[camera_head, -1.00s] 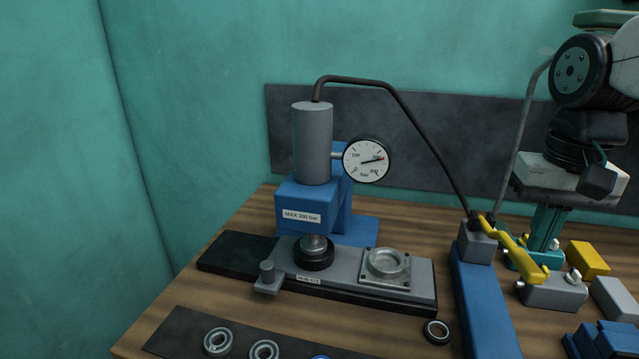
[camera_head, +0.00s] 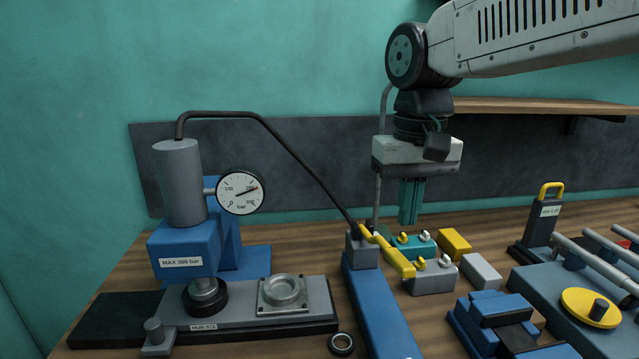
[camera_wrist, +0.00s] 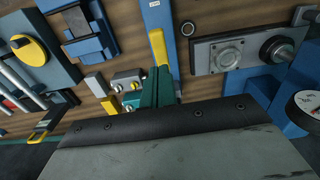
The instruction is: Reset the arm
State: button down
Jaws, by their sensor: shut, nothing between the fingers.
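My gripper (camera_head: 410,203) hangs straight down from my arm over the workbench, its teal fingers closed together with nothing between them. It is above and a little behind the small blocks with hooks, apart from them. In the wrist view my teal fingers (camera_wrist: 158,88) show near the middle and overlap the blocks behind. My arm reaches in from the upper right of the head view.
The blue press (camera_head: 185,240) with its gauge (camera_head: 241,191) stands left. A blue pump (camera_head: 375,300) with a yellow lever (camera_head: 388,252) is near the middle. A yellow block (camera_head: 454,243), a grey block (camera_head: 481,271), a blue vise (camera_head: 497,318) and a blue fixture (camera_head: 560,290) lie to the right.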

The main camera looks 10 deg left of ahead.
jog(key=s+d+f+m, duration=0.1)
jog(key=s+d+f, duration=0.2)
jog(key=s+d, duration=0.3)
jog(key=s+d+f+m+t, duration=0.1)
jog(key=s+d+f, duration=0.2)
jog(key=s+d, duration=0.4)
jog(key=s+d+f+m, duration=0.1)
jog(key=s+d+f, duration=0.2)
jog(key=s+d, duration=0.3)
jog(key=shift+s+d+f, duration=0.25)
jog(key=shift+s+d, duration=0.1)
jog(key=shift+d, duration=0.55)
dwell(0.9)
